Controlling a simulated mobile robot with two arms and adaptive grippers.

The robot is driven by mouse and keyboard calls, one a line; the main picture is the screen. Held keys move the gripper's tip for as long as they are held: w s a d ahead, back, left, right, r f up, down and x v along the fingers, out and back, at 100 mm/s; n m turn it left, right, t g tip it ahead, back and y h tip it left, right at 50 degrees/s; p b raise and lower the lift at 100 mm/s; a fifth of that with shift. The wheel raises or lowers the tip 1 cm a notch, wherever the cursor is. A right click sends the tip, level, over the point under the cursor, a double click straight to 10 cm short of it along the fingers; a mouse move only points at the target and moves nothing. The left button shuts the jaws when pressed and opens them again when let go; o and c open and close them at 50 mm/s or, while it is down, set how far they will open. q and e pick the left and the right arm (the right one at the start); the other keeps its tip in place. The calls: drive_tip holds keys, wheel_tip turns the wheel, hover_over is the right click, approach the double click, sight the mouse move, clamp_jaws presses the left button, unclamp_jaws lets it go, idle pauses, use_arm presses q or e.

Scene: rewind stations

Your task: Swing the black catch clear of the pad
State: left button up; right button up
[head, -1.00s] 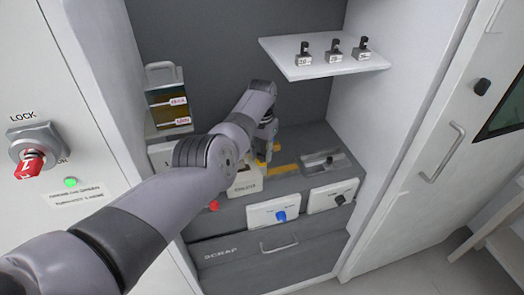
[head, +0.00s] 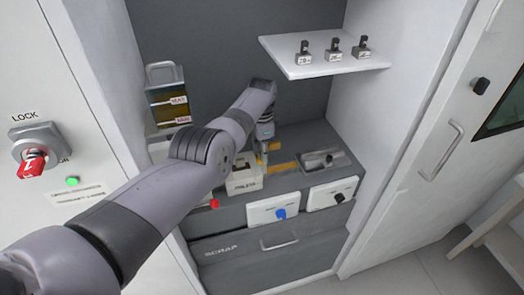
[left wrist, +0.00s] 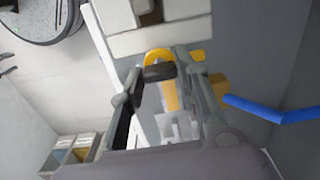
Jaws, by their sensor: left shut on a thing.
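My left gripper (head: 264,158) reaches down to the grey bench inside the cabinet. In the left wrist view its fingers (left wrist: 160,70) are closed on a short black piece, which looks like the black catch (left wrist: 160,73). A yellow curved part (left wrist: 157,55) lies right behind the black piece. In the head view the catch is hidden by the gripper and arm. I cannot clearly make out the pad in either view. My right gripper is in neither view.
A pale labelled box (head: 243,184) stands close left of the gripper. A yellow strip (head: 285,167) and a recessed tray (head: 325,160) lie to its right. White panels with a blue knob (head: 280,213) and a black knob (head: 339,198) face front. A white shelf (head: 330,67) overhangs at right.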

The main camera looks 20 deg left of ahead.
use_arm(q)
drive_tip(key=shift+w+r, duration=0.1)
drive_tip(key=shift+r, duration=0.05)
idle(0.3)
drive_tip(key=o, duration=1.2)
drive_tip(key=shift+c, duration=0.2)
wheel_tip(320, 180, up, 12)
